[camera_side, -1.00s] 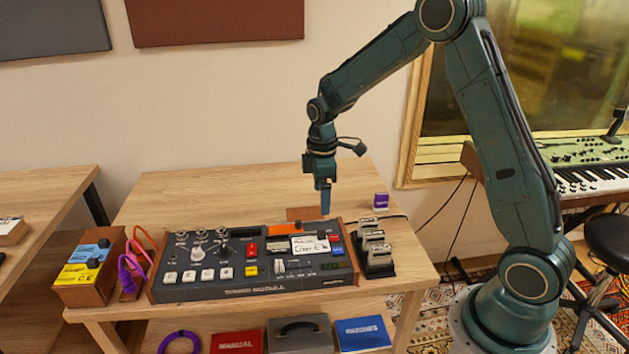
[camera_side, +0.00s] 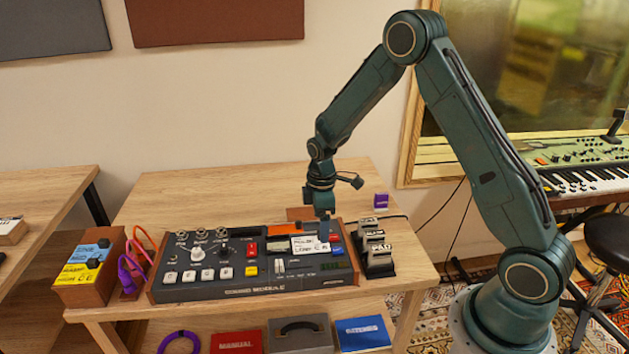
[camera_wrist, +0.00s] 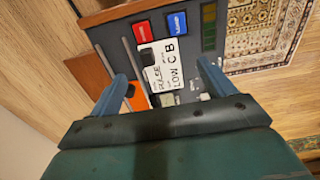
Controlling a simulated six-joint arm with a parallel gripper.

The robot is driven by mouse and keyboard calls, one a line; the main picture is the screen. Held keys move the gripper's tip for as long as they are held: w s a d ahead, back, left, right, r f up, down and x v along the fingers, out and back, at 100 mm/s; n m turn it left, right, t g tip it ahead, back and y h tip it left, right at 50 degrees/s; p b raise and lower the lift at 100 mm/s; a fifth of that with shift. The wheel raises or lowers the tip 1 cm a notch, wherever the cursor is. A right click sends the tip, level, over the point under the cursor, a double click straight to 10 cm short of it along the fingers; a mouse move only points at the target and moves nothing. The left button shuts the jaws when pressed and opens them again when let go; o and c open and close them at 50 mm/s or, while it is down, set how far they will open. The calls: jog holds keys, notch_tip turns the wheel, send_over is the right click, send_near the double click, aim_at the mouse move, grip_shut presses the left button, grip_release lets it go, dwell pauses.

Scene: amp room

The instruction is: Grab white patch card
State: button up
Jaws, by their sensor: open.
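The white patch card (camera_side: 309,246) with dark lettering lies on the right part of the dark console (camera_side: 213,288), near its back. In the wrist view the white card (camera_wrist: 173,73) shows between and beyond my two blue fingers, with a dark knob over part of it. My gripper (camera_side: 325,232) is open, pointing down just above the card's right side. In the wrist view my gripper (camera_wrist: 165,80) has its fingers wide apart with nothing between them. I cannot tell whether the fingertips touch the console.
Red (camera_wrist: 142,31) and blue (camera_wrist: 177,22) buttons sit beside the card. An orange piece (camera_side: 283,230) is behind it. A dark rack of pale blocks (camera_side: 377,248) stands right of the console, and a purple box (camera_side: 381,201) behind. The table's back left is clear.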

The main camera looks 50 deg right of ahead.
jog(key=shift+f, duration=0.1)
jog(key=shift+w+f, duration=0.1)
jog(key=shift+f, duration=2.4)
jog(key=c, duration=1.1)
jog(key=shift+o, duration=0.2)
jog(key=shift+r, duration=0.15)
notch_tip(320, 180, up, 20)
